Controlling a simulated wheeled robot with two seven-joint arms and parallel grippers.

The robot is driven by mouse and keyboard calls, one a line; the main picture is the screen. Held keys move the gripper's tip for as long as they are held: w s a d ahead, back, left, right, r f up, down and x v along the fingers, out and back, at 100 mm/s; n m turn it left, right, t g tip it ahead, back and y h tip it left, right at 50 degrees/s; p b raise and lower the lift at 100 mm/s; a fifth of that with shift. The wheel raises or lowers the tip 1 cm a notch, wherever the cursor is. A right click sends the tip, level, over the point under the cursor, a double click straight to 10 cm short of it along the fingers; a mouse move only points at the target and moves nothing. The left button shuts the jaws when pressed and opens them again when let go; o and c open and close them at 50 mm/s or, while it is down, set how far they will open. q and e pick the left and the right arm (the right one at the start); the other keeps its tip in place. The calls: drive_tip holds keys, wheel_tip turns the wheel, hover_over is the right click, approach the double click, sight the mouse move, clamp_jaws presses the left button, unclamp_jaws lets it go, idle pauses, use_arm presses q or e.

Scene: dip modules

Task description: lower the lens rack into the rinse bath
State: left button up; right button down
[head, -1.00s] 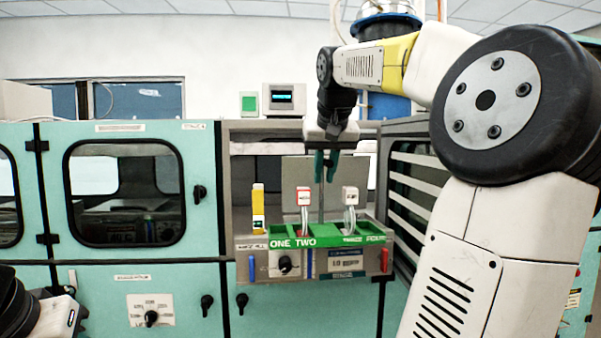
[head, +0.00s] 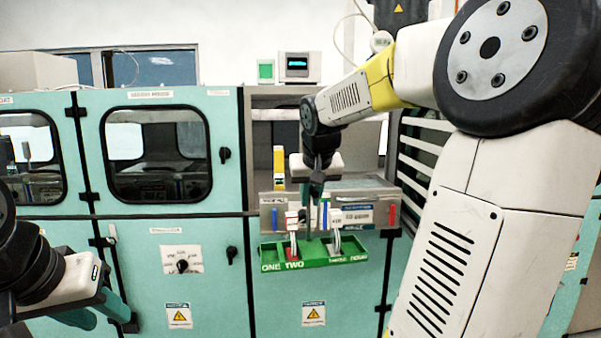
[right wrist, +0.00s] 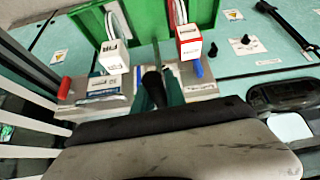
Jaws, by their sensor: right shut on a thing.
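The lens rack (head: 318,260) is a long green tray labelled ONE, TWO and more, with a tall thin upright handle. It hangs level in front of the teal cabinet, and also fills the top of the right wrist view (right wrist: 150,20). A red-and-white tagged piece (head: 292,220) and a white tagged piece (head: 336,222) stand in it. My right gripper (head: 315,190) is shut on the rack's handle from above. A grey unit (head: 365,190) stands just behind the rack; I cannot tell whether it is the rinse bath. My left gripper (head: 98,312) is empty, fingers apart, at lower left.
The grey unit carries blue and red upright pieces (head: 391,214). A yellow object (head: 279,168) stands behind its left end. White rails (head: 415,165) are at the right. The teal cabinet (head: 185,240) has windows and projecting knobs. Space below the rack looks clear.

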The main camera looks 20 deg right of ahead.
drive_tip(key=a+f, duration=0.3)
drive_tip(key=f, duration=0.6)
drive_tip(key=w+a+f+n, duration=0.1)
drive_tip(key=a+f, duration=0.3)
drive_tip(key=f, duration=0.6)
drive_tip(key=w+a+f+y, duration=0.1)
drive_tip(key=a+f, duration=0.2)
drive_tip(key=f, duration=0.6)
drive_tip(key=shift+w+a+f+n, duration=0.15)
drive_tip(key=shift+n, duration=0.25)
